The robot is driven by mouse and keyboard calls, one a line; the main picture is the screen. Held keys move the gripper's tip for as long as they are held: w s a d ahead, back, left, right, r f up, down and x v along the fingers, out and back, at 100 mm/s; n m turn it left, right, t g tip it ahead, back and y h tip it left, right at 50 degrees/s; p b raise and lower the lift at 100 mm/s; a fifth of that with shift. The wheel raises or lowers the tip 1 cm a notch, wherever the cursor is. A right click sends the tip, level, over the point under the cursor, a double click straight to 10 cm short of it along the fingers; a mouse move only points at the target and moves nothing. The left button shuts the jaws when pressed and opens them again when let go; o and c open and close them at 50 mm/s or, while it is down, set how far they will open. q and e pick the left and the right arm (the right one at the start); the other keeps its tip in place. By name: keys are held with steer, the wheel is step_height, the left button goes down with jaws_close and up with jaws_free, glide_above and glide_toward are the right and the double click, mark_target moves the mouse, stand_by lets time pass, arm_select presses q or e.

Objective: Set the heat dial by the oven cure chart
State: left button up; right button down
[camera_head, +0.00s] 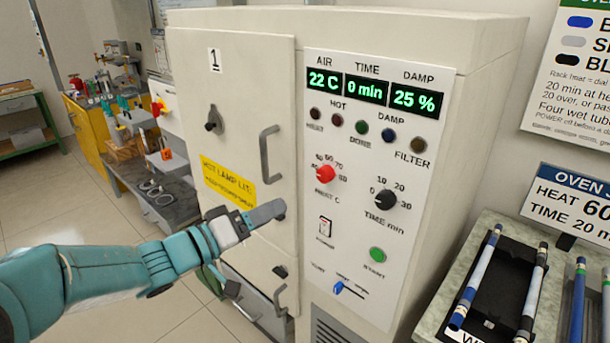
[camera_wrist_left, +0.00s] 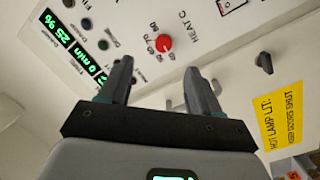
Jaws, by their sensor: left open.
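The red heat dial (camera_head: 325,174), labelled HEAT C, is on the white oven's front panel; its exact setting is too small to tell. It also shows in the left wrist view (camera_wrist_left: 164,42), beyond and between the open fingers. My left gripper (camera_head: 270,212) is open and empty, left of and below the dial and apart from it. It also shows in the left wrist view (camera_wrist_left: 157,78). An oven sign (camera_head: 572,202) at the right reads HEAT 60 and TIME 20, partly cut off. A chart (camera_head: 575,75) hangs above it, also cut off. My right gripper is out of view.
The black time dial (camera_head: 385,199), a power switch (camera_head: 325,228) and a green start button (camera_head: 377,255) are nearby. The display (camera_head: 347,88) reads 22 C, 0 min, 25 %. The door handle (camera_head: 265,153) sticks out. Rods lie in a tray (camera_head: 500,270) at right.

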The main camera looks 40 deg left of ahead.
arm_select(q)
steer(key=s+a+r, duration=0.1)
steer(key=y+p, duration=0.1)
glide_toward(320, 175)
steer(key=w, duration=0.2)
steer(key=w+d, duration=0.1)
steer(key=w, duration=0.5)
steer(key=shift+w+d, duration=0.15)
steer(key=shift+d, duration=0.15)
steer(key=c, duration=1)
